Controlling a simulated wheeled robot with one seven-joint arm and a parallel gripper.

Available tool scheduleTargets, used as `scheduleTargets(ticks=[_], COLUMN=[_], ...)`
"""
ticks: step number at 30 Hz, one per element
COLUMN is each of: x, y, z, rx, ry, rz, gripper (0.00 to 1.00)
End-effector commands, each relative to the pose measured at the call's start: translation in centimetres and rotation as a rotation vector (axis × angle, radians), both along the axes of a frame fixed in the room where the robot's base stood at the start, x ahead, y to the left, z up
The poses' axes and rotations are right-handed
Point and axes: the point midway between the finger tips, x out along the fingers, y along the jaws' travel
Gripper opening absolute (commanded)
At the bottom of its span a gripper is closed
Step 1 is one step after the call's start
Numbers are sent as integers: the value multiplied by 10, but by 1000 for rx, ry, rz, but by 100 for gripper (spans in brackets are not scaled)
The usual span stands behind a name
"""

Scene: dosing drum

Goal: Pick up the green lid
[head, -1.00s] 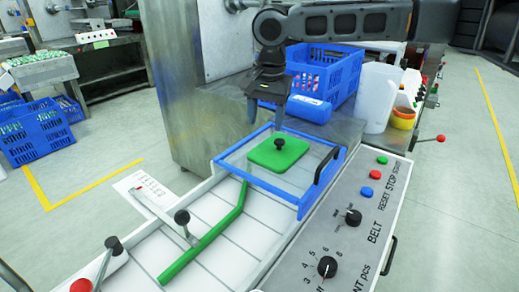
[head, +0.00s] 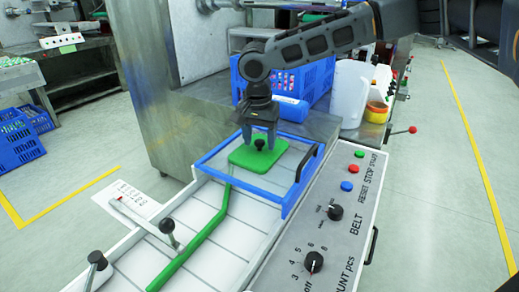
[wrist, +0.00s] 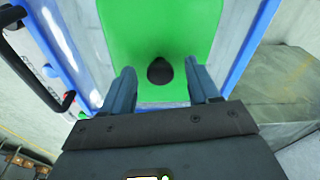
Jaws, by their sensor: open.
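The green lid (head: 247,158) is a flat square plate with a round black knob (head: 259,144) on top. It lies within the blue-edged clear frame at the far end of the belt. In the wrist view the lid (wrist: 160,30) fills the upper middle, and its knob (wrist: 160,71) shows between the finger tips. My gripper (head: 259,141) is open and points down over the lid; in the wrist view its two fingers (wrist: 161,76) stand apart on either side of the knob. I cannot tell exactly how high the tips are above the lid.
The blue frame (head: 284,206) with a black handle (head: 307,161) surrounds the lid. A control panel (head: 325,230) with knobs and buttons lies to the right. A green bar (head: 200,240) crosses the white belt. Behind stand a blue crate (head: 318,85) and a white jug (head: 350,92).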

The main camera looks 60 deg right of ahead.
Motion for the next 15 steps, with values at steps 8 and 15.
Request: scheduleTargets(ticks=[8, 15], x=[0, 0], y=[0, 0], z=[0, 0], rx=[0, 1], ry=[0, -1], rz=[0, 0], gripper=[49, 26])
